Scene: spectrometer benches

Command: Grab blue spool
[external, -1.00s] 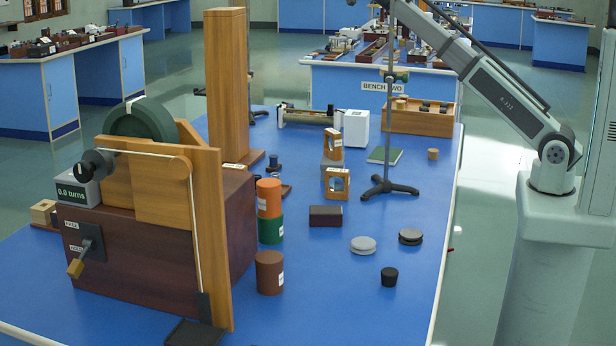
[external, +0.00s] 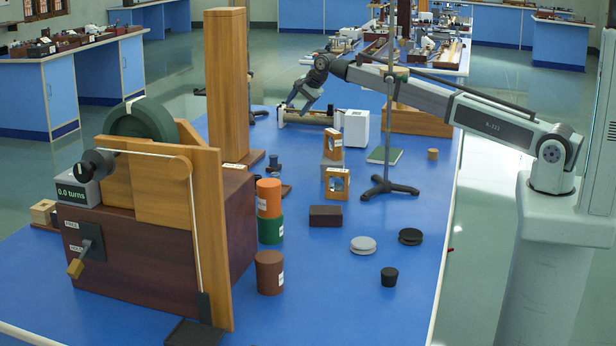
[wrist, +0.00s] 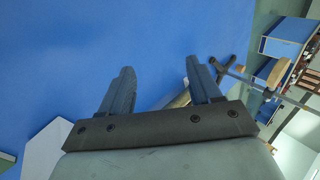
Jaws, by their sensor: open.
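A small dark spool-shaped piece (external: 274,163), bluish in tone, stands on the blue bench just right of the tall wooden post; it is the likeliest blue spool, though too small to be sure. No spool is recognisable there.
The tall wooden post (external: 226,90) stands left of the spool. Orange (external: 269,198) and green (external: 270,229) cylinders are stacked nearer. A white box (external: 355,128) stands right of my gripper, and a stand with a tall rod (external: 390,187) further right.

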